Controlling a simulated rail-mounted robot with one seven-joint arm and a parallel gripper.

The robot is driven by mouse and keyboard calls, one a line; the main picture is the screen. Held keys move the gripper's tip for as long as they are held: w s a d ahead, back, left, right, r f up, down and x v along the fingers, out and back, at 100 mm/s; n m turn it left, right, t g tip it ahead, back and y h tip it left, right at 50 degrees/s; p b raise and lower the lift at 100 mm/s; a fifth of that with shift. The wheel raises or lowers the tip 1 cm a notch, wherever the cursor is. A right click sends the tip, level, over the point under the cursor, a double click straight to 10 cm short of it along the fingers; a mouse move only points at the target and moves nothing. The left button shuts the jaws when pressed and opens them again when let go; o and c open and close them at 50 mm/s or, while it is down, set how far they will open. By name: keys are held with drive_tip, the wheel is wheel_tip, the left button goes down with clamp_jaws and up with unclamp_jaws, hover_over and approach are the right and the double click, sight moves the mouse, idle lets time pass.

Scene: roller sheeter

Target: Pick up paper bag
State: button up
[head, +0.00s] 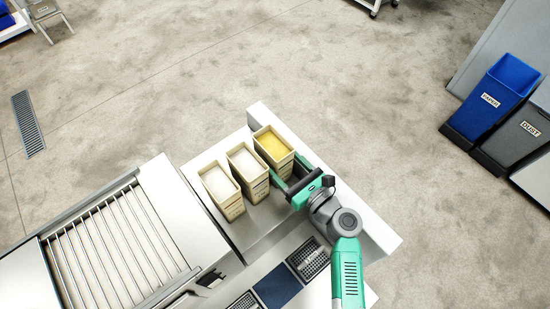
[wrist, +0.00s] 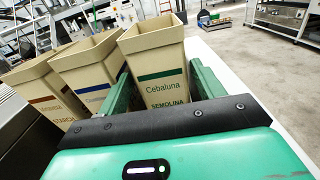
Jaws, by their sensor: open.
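Three tan, open-topped paper bags stand in a row. The right one (head: 272,147) is filled with yellow material and stands at the far end of the counter. In the wrist view this bag (wrist: 160,60) is labelled Cebaluna Semolina, with a green stripe. My gripper (head: 285,164) is open beside its near right side, level with its body. In the wrist view, my green fingers (wrist: 163,88) show one on each side of the bag's lower part. I cannot tell whether they touch it. The middle bag (head: 248,172) and left bag (head: 222,190) hold whitish material.
The middle bag stands close to the left of the semolina bag. A raised white edge (head: 325,180) borders the counter on the right. A slatted roller machine (head: 118,245) is at left. Blue PAPER (head: 493,98) and grey DUST (head: 522,132) bins stand apart on the floor.

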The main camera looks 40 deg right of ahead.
sight(262, 140)
drive_tip(key=w, duration=0.6)
drive_tip(key=shift+w+d, duration=0.15)
drive_tip(key=shift+d, duration=0.2)
drive_tip(key=shift+c, duration=0.2)
drive_tip(key=c, duration=1.4)
drive_tip(key=shift+r, duration=0.2)
clamp_jaws()
